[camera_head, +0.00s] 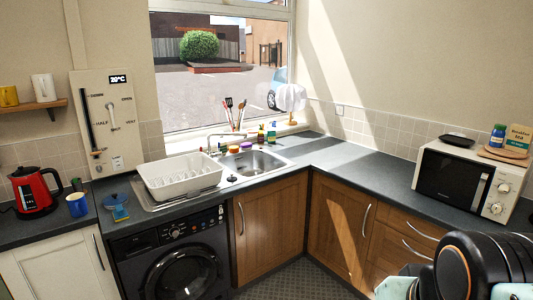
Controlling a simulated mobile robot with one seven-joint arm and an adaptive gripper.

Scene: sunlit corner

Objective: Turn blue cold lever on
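A pale metal tap (226,136) stands behind the sink, its spout curving over the basin (255,162). Small coloured parts show around the tap's foot, but they are too small for me to tell which is the blue cold lever or how it is turned. Parts of my arm, black and pale teal, fill the lower right corner. They are well apart from the tap, across the counter corner. I cannot make out my gripper's fingers.
A white dish rack (180,174) stands left of the basin. Bottles (272,132) and a utensil holder line the windowsill behind. A red kettle (34,190) and blue mug (77,204) are at left, a microwave (468,180) at right. The counter corner (335,160) is clear.

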